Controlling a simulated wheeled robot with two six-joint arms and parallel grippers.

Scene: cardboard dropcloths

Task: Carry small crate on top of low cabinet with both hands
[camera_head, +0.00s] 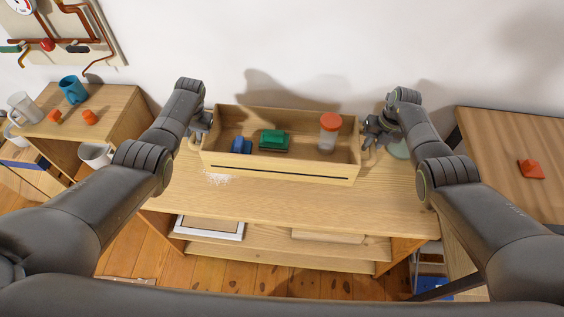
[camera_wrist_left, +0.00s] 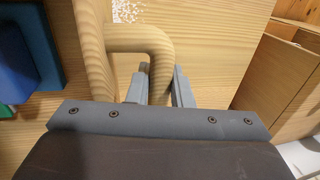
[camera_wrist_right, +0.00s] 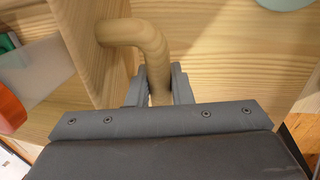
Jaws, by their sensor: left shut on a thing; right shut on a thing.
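The small wooden crate (camera_head: 280,167) is at the back middle of the low cabinet's light wooden top (camera_head: 300,207). I cannot tell whether it rests on the top or hangs just above it. Inside are a blue block (camera_head: 241,146), a green block (camera_head: 273,140) and a clear jar with an orange lid (camera_head: 329,133). My left gripper (camera_head: 200,136) is at the crate's left handle (camera_wrist_left: 140,42), its fingers shut around it. My right gripper (camera_head: 373,143) is shut on the right handle (camera_wrist_right: 140,38) in the same way.
White grains (camera_head: 218,178) lie on the top in front of the crate's left end. A left cabinet holds a blue mug (camera_head: 73,90) and other items; a right table holds an orange object (camera_head: 530,169). The front top is clear.

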